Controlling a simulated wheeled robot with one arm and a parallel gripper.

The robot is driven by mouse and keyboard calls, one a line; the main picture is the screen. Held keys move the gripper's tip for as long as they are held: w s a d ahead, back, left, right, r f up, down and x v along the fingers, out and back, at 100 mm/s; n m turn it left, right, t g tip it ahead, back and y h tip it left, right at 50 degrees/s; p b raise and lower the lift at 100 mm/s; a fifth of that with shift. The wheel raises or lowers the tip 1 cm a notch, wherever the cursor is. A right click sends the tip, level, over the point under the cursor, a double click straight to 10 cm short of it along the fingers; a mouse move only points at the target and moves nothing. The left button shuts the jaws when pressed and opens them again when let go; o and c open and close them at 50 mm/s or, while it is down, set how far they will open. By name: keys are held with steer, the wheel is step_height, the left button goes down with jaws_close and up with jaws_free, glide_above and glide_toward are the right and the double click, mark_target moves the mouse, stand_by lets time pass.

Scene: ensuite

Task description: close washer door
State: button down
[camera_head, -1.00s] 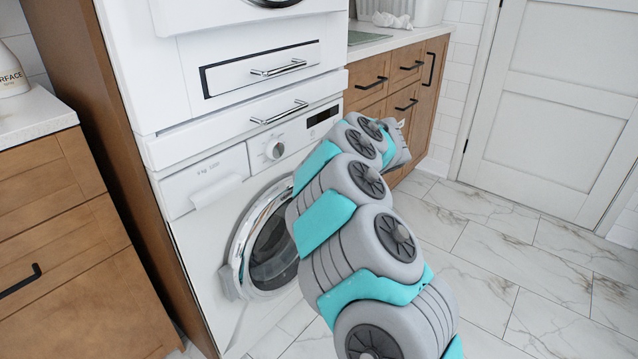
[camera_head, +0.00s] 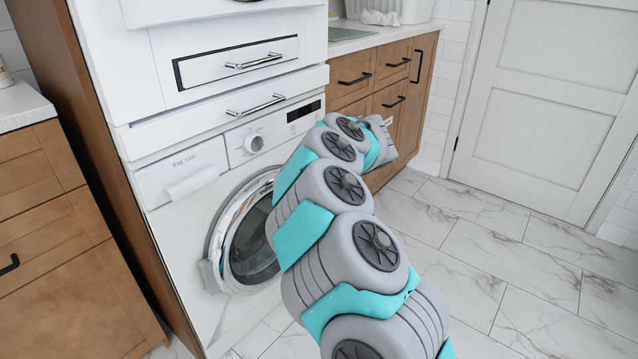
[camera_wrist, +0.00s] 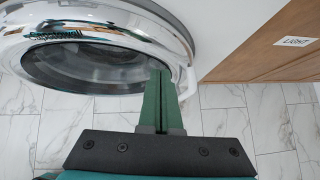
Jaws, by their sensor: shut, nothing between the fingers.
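The washer (camera_head: 180,225) is white, with a round chrome-rimmed door (camera_head: 214,240) of dark glass at its lower front. A pale handle piece sits at the rim's lower left. My arm covers the door's right part in the head view, so I cannot tell there how far it stands from the body. In the wrist view the chrome rim (camera_wrist: 150,22) and dark glass fill the upper left. My gripper (camera_wrist: 160,78) is shut and empty, its green fingers together by the rim's lower right edge. I cannot tell whether they touch it. The fingers are hidden in the head view.
Wooden cabinets stand left (camera_head: 50,235) and right (camera_head: 395,85) of the washer. A chrome bar handle (camera_head: 256,105) is above the washer. Marble-tiled floor (camera_head: 520,265) is open to the right, up to a white room door (camera_head: 545,110).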

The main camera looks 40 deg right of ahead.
steer(key=d+v, duration=0.1)
steer(key=v, duration=0.9)
steer(key=shift+s, duration=0.35)
steer(key=shift+d, duration=0.1)
